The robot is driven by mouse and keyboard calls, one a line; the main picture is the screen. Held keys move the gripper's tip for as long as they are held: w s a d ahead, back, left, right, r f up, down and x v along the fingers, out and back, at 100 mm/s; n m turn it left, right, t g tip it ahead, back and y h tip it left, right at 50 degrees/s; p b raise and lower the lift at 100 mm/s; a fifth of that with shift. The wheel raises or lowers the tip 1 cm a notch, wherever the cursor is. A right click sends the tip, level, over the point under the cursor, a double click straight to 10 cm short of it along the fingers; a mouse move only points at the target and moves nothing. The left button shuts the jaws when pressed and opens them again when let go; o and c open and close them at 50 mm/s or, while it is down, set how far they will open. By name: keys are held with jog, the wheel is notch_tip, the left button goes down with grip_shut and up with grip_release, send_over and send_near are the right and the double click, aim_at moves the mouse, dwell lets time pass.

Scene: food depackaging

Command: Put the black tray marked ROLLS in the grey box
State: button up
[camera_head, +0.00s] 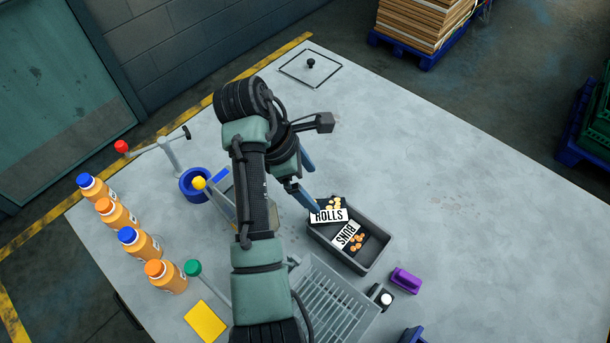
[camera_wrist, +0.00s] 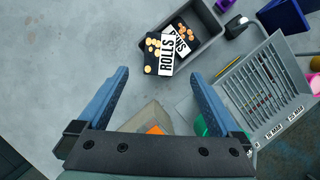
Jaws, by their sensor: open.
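The black tray marked ROLLS (camera_head: 328,214) holds small golden pieces and has a white label. It lies over the left end of the dark grey box (camera_head: 376,259). In the wrist view the ROLLS tray (camera_wrist: 152,58) sticks out past the box's near end; I cannot tell whether it rests on the rim. A second black tray marked BUNS (camera_head: 347,236) lies inside the box, partly under or beside it. My gripper (camera_head: 314,190) is open and empty, just above and left of the ROLLS tray. In the wrist view its blue fingers (camera_wrist: 159,74) stand wide apart, apart from the tray.
A light grey slotted rack (camera_head: 325,300) stands below the box. A purple block (camera_head: 405,281) is to its right. Several orange bottles (camera_head: 140,244), a blue ring-shaped holder (camera_head: 194,184) and a yellow pad (camera_head: 205,322) are on the left. The table's right side is clear.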

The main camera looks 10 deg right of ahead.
jog(key=shift+v, duration=1.1)
jog(key=w+r+m+t, duration=0.3)
jog(key=w+r+t, duration=0.2)
jog(key=r, duration=0.4)
jog(key=w+r+m+t, duration=0.4)
jog(key=w+r+t, duration=0.2)
jog(key=r, duration=0.2)
notch_tip(320, 180, up, 17)
jog(key=s+a+m+t+y, duration=0.1)
jog(key=s+a+m+t, duration=0.1)
jog(key=m+t, duration=0.35)
jog(key=s+a+r+m+t+y, duration=0.1)
jog(key=s+a+r+m+t, duration=0.1)
jog(key=s+r+t, duration=0.3)
jog(key=s+a+r+m+t+y, duration=0.2)
jog(key=s+r+t, duration=0.4)
jog(key=s+r, duration=0.6)
notch_tip(320, 180, up, 3)
jog(key=shift+s+a+r+y, duration=0.25)
jog(key=shift+a+y, duration=0.05)
jog(key=shift+a, duration=0.15)
jog(key=shift+t, duration=0.25)
